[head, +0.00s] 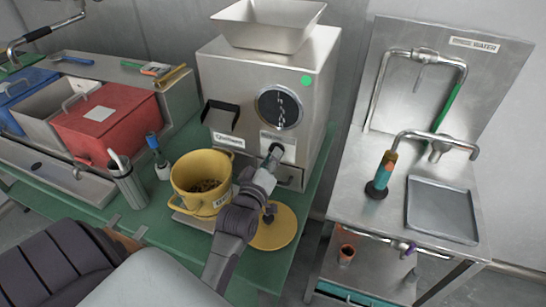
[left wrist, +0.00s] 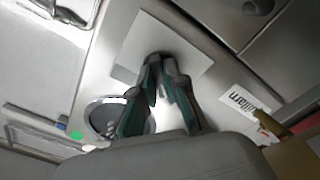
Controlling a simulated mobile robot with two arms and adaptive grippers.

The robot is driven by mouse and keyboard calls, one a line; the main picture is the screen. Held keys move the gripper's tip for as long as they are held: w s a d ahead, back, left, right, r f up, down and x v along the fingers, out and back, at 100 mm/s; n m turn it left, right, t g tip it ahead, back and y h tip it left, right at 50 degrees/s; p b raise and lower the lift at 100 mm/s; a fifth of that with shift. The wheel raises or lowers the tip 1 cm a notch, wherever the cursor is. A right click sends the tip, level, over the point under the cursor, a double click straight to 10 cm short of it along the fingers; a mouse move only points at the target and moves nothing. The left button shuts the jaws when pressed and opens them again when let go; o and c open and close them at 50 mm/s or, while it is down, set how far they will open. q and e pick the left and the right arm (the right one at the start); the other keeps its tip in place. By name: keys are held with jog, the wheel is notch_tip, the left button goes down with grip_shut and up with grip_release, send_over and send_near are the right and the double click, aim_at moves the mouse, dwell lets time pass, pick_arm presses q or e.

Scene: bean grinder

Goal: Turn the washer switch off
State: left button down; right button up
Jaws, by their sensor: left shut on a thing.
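A steel machine (head: 240,90) with a hopper on top and a round dial (head: 279,107) stands on the green table. A white switch plate (head: 288,146) is on its front below the dial. It also shows in the left wrist view (left wrist: 135,48), with a dark spot at the fingertips. My left gripper (head: 275,152) is at this plate, its fingers together on the small switch there. The fingers (left wrist: 160,68) hide most of the switch, so its position cannot be told. My right gripper is not in view.
A yellow pot (head: 186,178) of dark beans and a yellow lid (head: 277,232) lie close to my left arm. A red box (head: 105,130) and a steel cup (head: 130,188) stand at left. A steel sink unit (head: 345,185) with taps stands at right.

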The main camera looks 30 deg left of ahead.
pick_arm(q)
jog(key=m+p, duration=0.5)
jog(key=m, duration=0.4)
jog(key=shift+m+p, duration=0.3)
jog(key=shift+m, duration=0.1)
dwell(0.5)
jog(key=c, duration=1.2)
grip_release()
jog(key=v, duration=1.2)
